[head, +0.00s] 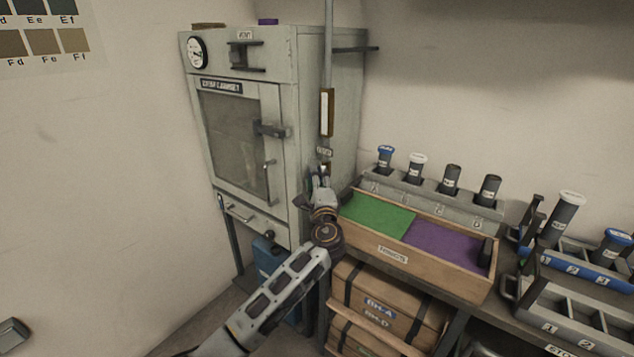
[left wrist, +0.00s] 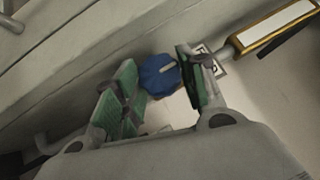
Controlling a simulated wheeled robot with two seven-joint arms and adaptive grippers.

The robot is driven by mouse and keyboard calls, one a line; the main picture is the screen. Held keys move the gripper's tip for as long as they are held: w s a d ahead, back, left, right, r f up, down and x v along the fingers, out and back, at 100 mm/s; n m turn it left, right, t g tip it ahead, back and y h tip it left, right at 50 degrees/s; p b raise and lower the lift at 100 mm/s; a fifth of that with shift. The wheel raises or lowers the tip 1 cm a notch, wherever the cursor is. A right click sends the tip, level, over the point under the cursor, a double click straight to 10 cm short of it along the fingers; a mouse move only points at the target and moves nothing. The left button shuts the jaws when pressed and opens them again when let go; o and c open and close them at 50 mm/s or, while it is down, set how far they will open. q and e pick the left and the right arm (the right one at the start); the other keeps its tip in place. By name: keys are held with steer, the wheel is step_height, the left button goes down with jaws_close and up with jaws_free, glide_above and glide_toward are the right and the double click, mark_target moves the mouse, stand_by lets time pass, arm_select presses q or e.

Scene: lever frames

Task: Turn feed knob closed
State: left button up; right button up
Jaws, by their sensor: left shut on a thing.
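The feed knob (left wrist: 158,76) is blue with a pale pointer mark. It sits between the green-padded fingers of my left gripper (left wrist: 162,86) in the left wrist view, and the fingers are shut on it. In the head view my left gripper (head: 322,178) is at the vertical pipe beside the grey cabinet, just below a small label. There the knob is mostly hidden by the gripper. My right gripper is in neither view.
The grey cabinet (head: 285,140) with a windowed door stands left of the gripper. A brass-framed sight gauge (head: 327,112) is on the pipe above. A wooden tray (head: 440,262) with green and purple sections lies close on the right, before a rack of capped tubes (head: 452,178).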

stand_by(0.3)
arm_select(q)
steer(key=o, duration=1)
steer(key=shift+s, duration=0.15)
steer(key=v, duration=1.1)
steer(key=shift+s+f, duration=0.15)
steer(key=shift+s, duration=0.2)
